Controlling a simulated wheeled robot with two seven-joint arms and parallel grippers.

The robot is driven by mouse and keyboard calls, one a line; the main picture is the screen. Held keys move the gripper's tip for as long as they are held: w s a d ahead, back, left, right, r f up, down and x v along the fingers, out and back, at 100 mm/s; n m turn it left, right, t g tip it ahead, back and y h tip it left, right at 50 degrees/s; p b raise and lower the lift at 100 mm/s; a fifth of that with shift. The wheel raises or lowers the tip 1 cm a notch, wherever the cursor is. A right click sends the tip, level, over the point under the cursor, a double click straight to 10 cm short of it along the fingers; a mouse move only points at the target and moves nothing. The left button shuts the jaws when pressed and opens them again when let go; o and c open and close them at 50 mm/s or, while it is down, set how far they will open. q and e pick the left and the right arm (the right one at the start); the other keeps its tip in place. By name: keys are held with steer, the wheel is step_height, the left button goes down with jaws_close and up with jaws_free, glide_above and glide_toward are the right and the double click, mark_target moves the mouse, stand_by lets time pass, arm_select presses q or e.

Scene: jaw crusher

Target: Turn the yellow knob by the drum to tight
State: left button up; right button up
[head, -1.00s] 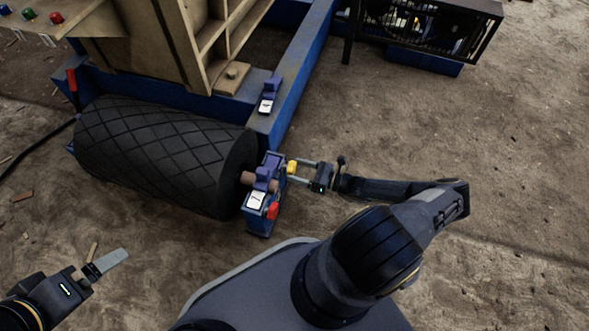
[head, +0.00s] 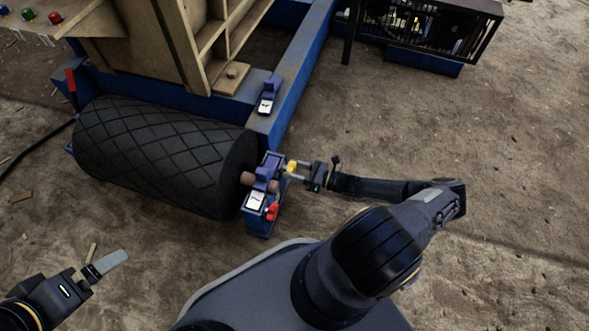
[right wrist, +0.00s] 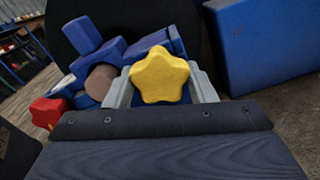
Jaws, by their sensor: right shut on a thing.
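The yellow knob (head: 291,167) sits on the right side of the blue bearing block at the drum's right end. In the right wrist view it is a star-shaped yellow knob (right wrist: 160,76) between two grey fingers. My right gripper (head: 294,170) is shut on the knob, one finger on each side. The black drum (head: 165,155) with a diamond-patterned surface lies left of the block. My left gripper (head: 108,263) is at the lower left, away from the knob, and its fingers overlap in the picture.
A red knob (head: 272,210) and a white-faced gauge (head: 256,200) are on the block, just below the yellow knob. The blue frame (head: 290,90) runs up behind the drum. A caged machine (head: 420,30) stands at the back right. The ground to the right is clear.

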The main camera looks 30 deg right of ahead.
steer(key=shift+m, duration=0.3)
steer(key=m, duration=0.4)
steer(key=shift+m, duration=0.3)
steer(key=m+b, duration=0.1)
steer(key=m, duration=0.2)
steer(key=shift+f+m, duration=0.1)
steer(key=shift+m, duration=0.3)
steer(key=m+b, duration=0.1)
steer(key=m, duration=0.2)
steer(key=shift+m, duration=0.3)
steer(key=m, duration=0.5)
steer(key=shift+b, duration=0.4)
steer(key=m, duration=0.6)
steer(key=o, duration=1)
